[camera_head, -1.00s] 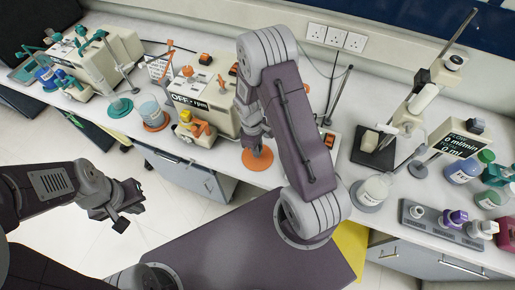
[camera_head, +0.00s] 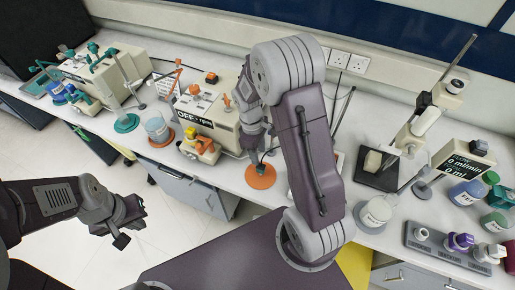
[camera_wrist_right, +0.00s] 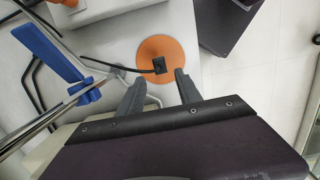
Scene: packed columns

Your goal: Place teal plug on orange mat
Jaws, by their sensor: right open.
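The orange mat (camera_head: 261,181) is a round disc on the bench, in front of the beige machine. A small dark plug (camera_wrist_right: 158,65) with a dark cable sits on the mat in the right wrist view; its teal colour is hard to make out there. My right gripper (camera_wrist_right: 158,79) is open, with its fingertips just short of the plug and on either side of it, and nothing between them. In the head view my right gripper (camera_head: 254,153) is just above the mat, partly hiding it. My left gripper (camera_head: 129,226) hangs over the floor at left, empty; its jaw gap is unclear.
The beige machine (camera_head: 213,105) stands behind and left of the mat. A blue clamp (camera_wrist_right: 48,52) and metal rods are beside my right gripper. A beaker on another orange disc (camera_head: 158,132) is further left. Bottles and a grey rack (camera_head: 445,247) stand at right.

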